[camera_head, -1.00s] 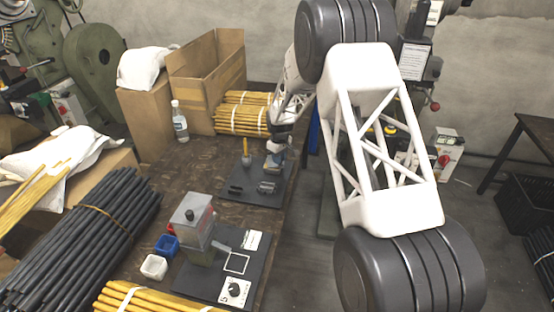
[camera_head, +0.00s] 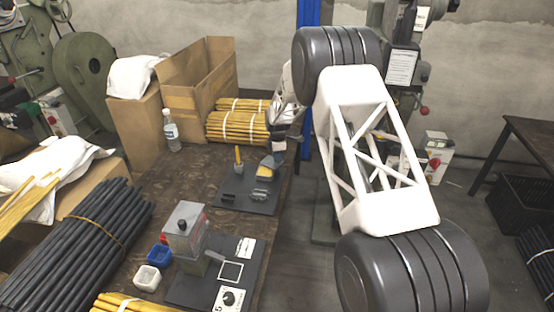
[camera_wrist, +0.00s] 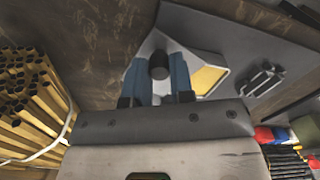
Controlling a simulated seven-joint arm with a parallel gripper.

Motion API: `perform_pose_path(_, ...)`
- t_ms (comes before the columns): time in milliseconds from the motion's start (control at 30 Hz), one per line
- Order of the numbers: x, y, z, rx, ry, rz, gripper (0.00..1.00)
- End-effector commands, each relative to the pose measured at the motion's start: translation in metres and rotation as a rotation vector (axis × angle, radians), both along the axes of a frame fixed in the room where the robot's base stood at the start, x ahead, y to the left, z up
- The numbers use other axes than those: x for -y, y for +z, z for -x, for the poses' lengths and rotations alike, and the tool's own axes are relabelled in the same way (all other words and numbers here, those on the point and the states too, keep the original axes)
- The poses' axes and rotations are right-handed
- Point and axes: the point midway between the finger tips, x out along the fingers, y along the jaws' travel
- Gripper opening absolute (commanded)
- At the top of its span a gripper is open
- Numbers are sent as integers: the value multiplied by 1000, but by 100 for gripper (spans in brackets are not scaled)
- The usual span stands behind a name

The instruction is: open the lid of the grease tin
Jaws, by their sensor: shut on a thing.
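The grease tin (camera_head: 267,163) appears to be the small grey piece on the far dark mat, with yellow showing in it. In the wrist view the yellow (camera_wrist: 208,79) lies right of my fingers, framed by pale grey metal. My gripper (camera_wrist: 158,75) is shut on a round black knob (camera_wrist: 158,65) between its blue fingers. The knob appears to belong to the lid; the fingers and gripper body hide much of the lid and tin. In the head view my gripper (camera_head: 279,146) is at the tin's far side, its fingertips hard to make out.
The far mat (camera_head: 228,202) also holds a dark clamp-like piece (camera_head: 260,194) and an upright yellow stick (camera_head: 238,158). A grey box with a black knob (camera_head: 185,220) stands nearer, beside blue (camera_head: 159,257) and white (camera_head: 147,279) cups. Bundled yellow rods (camera_head: 235,128) lie behind.

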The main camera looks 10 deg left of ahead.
Motion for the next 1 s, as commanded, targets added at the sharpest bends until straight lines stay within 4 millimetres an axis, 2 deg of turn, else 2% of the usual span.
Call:
perform_pose_path(600,-21,0,-33,0,557,0,0)
perform_pose_path(1000,-30,0,-40,1,724,-1,0)
